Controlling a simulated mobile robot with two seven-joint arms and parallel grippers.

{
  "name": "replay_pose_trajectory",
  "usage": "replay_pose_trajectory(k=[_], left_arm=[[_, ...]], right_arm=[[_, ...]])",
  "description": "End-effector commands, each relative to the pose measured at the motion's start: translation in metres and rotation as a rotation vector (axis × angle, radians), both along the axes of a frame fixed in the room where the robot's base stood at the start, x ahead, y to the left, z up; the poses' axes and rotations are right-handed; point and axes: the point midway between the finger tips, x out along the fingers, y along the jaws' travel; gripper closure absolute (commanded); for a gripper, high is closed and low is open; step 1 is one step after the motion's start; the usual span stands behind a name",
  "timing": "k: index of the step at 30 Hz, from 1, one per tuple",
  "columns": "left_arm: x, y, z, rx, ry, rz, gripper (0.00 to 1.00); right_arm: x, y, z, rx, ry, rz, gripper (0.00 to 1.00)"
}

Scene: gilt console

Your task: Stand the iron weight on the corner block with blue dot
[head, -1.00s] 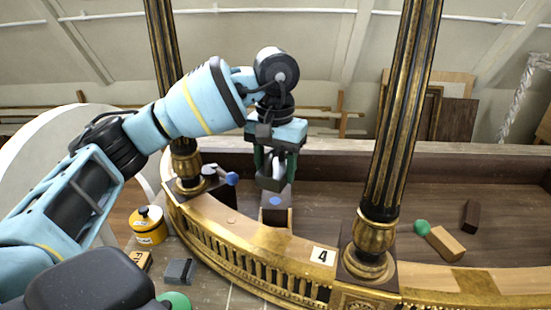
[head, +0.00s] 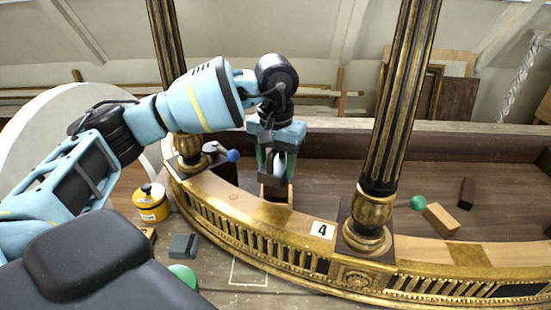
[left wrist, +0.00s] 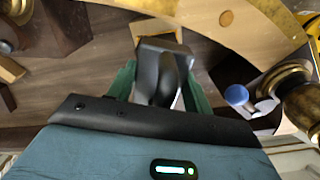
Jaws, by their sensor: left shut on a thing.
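My left gripper (head: 276,162) is shut on the dark grey iron weight (head: 272,187) and holds it upright, broad base down. In the left wrist view the weight (left wrist: 165,78) sits between the gripper's green fingers (left wrist: 160,88). The corner block (head: 290,197) is directly below or behind the weight on the console, mostly covered. Its blue dot is hidden now. I cannot tell whether the weight touches the block. My right gripper is not in view.
A blue-knobbed thing (head: 233,156) stands close left of the weight. Gilt columns (head: 375,150) rise on both sides. A number 4 card (head: 322,230) is on the rim. A yellow tin (head: 151,203) stands left.

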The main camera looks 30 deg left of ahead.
Motion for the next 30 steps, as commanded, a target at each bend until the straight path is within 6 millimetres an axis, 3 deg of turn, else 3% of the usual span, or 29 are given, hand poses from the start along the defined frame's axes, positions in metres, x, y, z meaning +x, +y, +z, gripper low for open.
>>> replay_pose_trajectory(k=[5, 6, 11, 23, 30], left_arm=[[0.001, 0.0, 0.0, -0.002, -0.004, 0.0, 1.0], [0.0, 0.0, -0.002, 0.0, 0.0, 0.0, 0.48], [0.0, 0.0, -0.002, 0.0, -0.001, 0.0, 0.27], [0.001, -0.001, 0.005, -0.002, -0.001, -0.001, 0.27], [0.001, -0.001, 0.045, -0.002, -0.002, -0.002, 0.27]], right_arm=[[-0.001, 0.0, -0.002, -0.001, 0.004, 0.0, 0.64], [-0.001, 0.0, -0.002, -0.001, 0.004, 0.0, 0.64], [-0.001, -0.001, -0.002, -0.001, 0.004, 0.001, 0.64], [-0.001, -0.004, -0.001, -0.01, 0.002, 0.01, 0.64], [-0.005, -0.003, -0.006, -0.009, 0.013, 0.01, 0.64]])
